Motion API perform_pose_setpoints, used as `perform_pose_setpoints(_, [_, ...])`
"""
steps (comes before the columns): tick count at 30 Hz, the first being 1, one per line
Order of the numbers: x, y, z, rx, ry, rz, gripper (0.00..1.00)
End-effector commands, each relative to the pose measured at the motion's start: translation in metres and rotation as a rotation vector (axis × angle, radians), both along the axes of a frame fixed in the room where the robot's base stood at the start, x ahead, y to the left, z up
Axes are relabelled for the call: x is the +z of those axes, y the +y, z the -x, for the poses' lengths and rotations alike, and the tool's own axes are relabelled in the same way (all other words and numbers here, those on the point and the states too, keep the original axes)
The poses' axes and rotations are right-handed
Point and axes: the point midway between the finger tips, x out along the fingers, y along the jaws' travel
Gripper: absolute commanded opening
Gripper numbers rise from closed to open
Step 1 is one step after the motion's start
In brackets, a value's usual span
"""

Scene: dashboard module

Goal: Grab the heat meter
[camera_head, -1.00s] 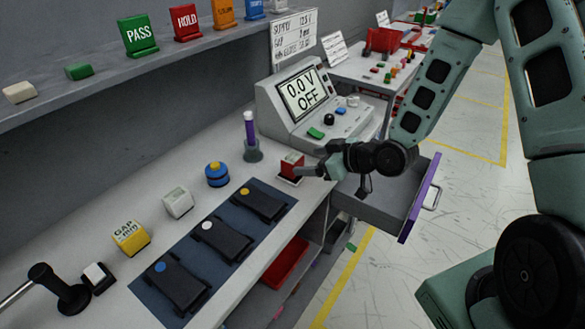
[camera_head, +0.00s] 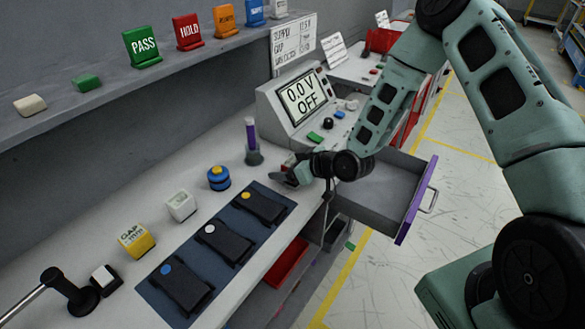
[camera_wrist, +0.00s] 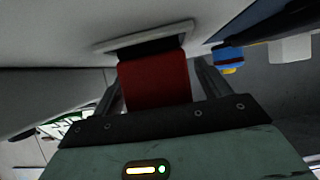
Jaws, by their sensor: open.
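A red block (camera_wrist: 155,82), which looks like the heat meter though no label is readable, sits on a pale plate (camera_wrist: 112,44) on the bench. In the wrist view it stands between the two fingers of my gripper, with room beside it. My gripper (camera_head: 284,178) is open at the bench's right edge, below the console. In the head view it hides nearly all of the red block. Whether either finger touches the block cannot be told.
A purple-topped tube in a holder (camera_head: 252,148) and a blue-yellow button (camera_head: 218,178) stand left of my gripper. A dark mat with black devices (camera_head: 228,244) lies nearer. The console (camera_head: 305,100) is behind. An open drawer (camera_head: 405,195) juts out on the right.

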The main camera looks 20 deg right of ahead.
Motion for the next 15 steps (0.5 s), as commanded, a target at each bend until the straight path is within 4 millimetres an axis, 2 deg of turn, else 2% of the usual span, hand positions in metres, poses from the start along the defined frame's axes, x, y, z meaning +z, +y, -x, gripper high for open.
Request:
perform_pose_setpoints(1, [0.0, -0.0001, 0.0, 0.0, 0.0, 0.0, 0.71])
perform_pose_setpoints(6, [0.0002, -0.0002, 0.0, 0.0, 0.0, 0.0, 0.24])
perform_pose_setpoints(15, [0.0015, -0.0002, -0.0001, 0.0, -0.001, 0.0, 0.24])
